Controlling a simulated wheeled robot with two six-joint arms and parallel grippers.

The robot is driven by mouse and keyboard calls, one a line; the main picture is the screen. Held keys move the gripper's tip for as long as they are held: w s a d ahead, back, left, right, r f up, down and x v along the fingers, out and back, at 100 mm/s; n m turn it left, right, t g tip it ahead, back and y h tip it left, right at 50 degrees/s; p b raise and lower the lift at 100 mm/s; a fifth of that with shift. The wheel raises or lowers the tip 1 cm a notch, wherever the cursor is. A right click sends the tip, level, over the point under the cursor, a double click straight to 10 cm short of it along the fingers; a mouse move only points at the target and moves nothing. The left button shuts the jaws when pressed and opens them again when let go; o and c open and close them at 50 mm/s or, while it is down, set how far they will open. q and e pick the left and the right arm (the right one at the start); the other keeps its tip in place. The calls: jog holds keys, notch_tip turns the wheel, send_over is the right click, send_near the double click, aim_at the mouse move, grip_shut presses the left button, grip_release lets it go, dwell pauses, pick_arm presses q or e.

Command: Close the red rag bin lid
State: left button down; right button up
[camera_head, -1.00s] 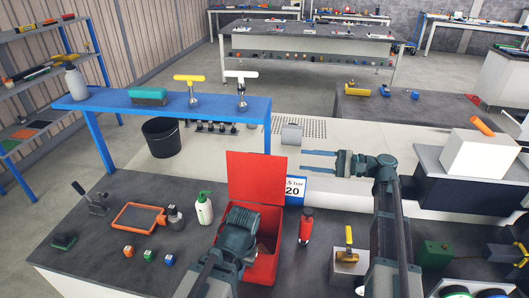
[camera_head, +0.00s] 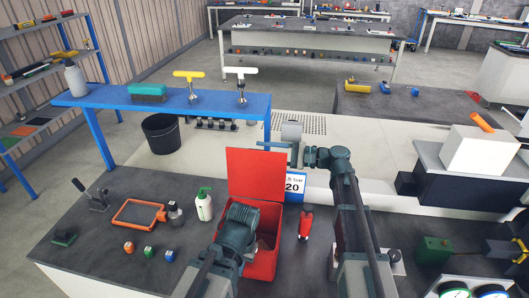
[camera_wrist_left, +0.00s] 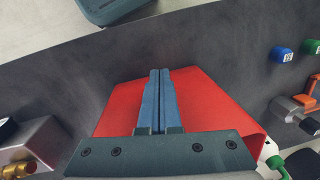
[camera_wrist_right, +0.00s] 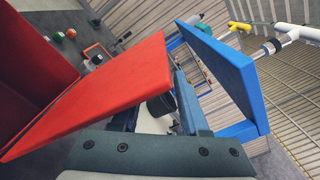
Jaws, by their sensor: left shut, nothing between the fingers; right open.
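The red rag bin (camera_head: 263,262) stands on the dark bench in the head view. Its red lid (camera_head: 255,173) stands upright at the back of the bin. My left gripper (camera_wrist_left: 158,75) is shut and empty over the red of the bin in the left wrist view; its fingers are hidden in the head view. My right gripper (camera_head: 276,147) is open behind the lid's upper right side. In the right wrist view the red lid (camera_wrist_right: 105,90) slants close by my right gripper (camera_wrist_right: 155,95); I cannot tell whether they touch.
A blue shelf (camera_head: 215,103) carries a green brush and T-handled tools behind the bin; it is near my right fingers in the wrist view. A white spray bottle (camera_head: 204,207) stands left of the bin, a red bottle (camera_head: 304,223) right of it. A blue-and-white sign (camera_head: 295,186) is behind.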

jog(key=shift+a, duration=0.1)
jog(key=shift+c, duration=0.3)
grip_shut()
dwell(1.2)
